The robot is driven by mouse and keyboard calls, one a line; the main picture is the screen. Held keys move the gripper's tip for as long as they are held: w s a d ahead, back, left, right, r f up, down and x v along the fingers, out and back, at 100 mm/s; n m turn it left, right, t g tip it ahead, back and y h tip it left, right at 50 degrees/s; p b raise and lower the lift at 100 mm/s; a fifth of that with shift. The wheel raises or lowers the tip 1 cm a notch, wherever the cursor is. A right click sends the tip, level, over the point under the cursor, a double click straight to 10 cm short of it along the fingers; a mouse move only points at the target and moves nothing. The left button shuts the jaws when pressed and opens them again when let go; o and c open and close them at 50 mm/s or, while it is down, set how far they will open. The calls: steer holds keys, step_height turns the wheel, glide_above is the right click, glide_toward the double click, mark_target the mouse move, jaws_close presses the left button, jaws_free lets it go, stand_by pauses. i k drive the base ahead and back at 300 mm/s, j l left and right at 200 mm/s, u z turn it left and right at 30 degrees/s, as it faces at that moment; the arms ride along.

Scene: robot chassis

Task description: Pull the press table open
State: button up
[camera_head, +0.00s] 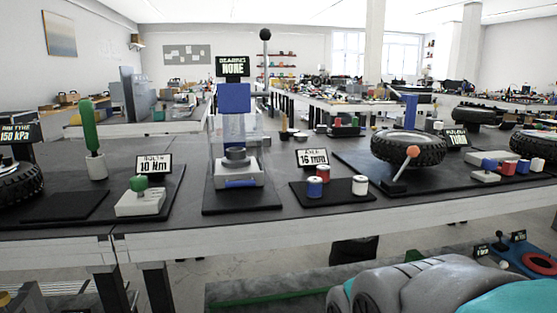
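The bearing press (233,115) stands on a black mat (242,200) at the middle of the bench, with a blue upper block and clear panels around its column. Its press table (238,173) is a light grey block low at the front, with a blue handle bar (241,184) across its front face. A dark grey round part (235,156) sits on top of the table, under the blue ram. A sign above (233,66) reads "BEARING NONE". A lever with a black ball (265,34) rises at the press's right.
Left of the press are a green-handled tool (91,126) and a grey block with a green knob (140,197). To its right are several coloured cylinders and a tyre (408,147) with an orange-knobbed lever (413,151). Floor shows in front of the bench (180,243).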

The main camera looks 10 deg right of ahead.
mark_target(236, 169)
steer(key=i+z, duration=0.5)
steer(key=i, duration=0.55)
